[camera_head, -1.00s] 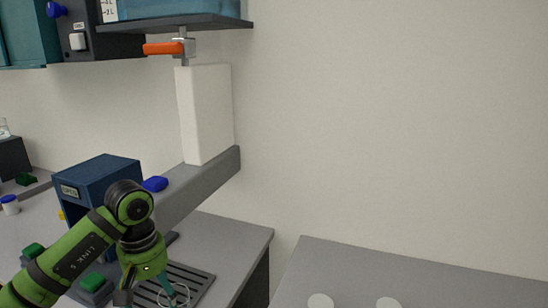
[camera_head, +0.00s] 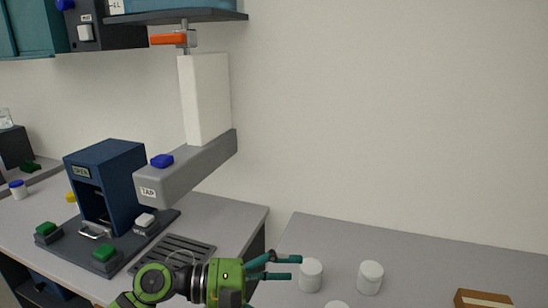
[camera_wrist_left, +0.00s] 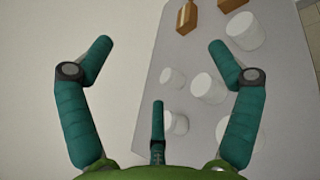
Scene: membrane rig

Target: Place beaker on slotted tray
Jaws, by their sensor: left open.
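The slotted tray (camera_head: 196,247) is dark grey and lies on the left bench below the tap arm. A faint clear round rim, which looks like the glass beaker (camera_head: 181,252), shows over the tray; its lower part is hidden by my left arm. I cannot tell how it rests there. My left gripper (camera_head: 292,267) is right of the tray, pointing right, apart from the beaker. In the left wrist view the teal fingers of the gripper (camera_wrist_left: 160,60) are spread open with nothing between them. My right gripper is not in view.
White cylinders (camera_head: 311,275) and a brown block (camera_head: 483,299) stand on the right bench (camera_head: 415,258), past a gap. The grey tap arm (camera_head: 188,172) juts out above the tray. A blue box (camera_head: 105,172) with green buttons stands left of the tray.

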